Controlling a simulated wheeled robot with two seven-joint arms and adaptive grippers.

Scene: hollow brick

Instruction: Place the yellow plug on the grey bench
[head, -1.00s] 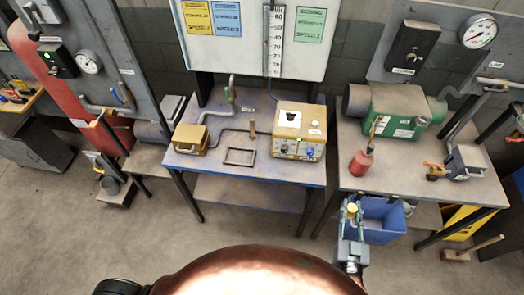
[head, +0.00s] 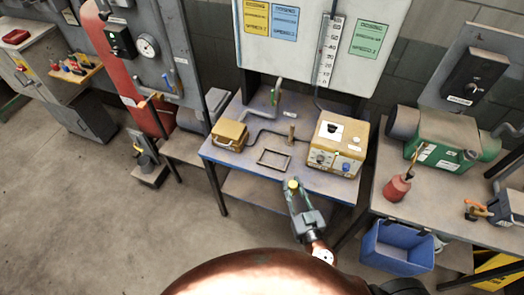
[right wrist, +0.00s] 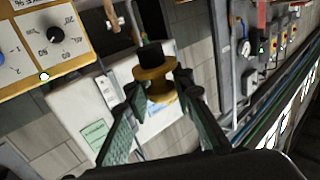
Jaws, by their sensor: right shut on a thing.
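My right gripper (head: 294,193) is shut on the yellow plug (head: 293,184), just in front of the middle bench's front edge. In the right wrist view the plug (right wrist: 154,84) is a yellow, spool-like piece with a dark end, between the fingers of the gripper (right wrist: 152,100). The middle bench (head: 235,160) has a worn grey top with blue edges. The bench at the right (head: 390,215) has a grey-brown top. I cannot tell from the pictures which one the task means. My left gripper is not in view.
The right bench bears a red oil can (head: 397,188) and a green machine (head: 443,140). A blue crate (head: 398,250) stands below.

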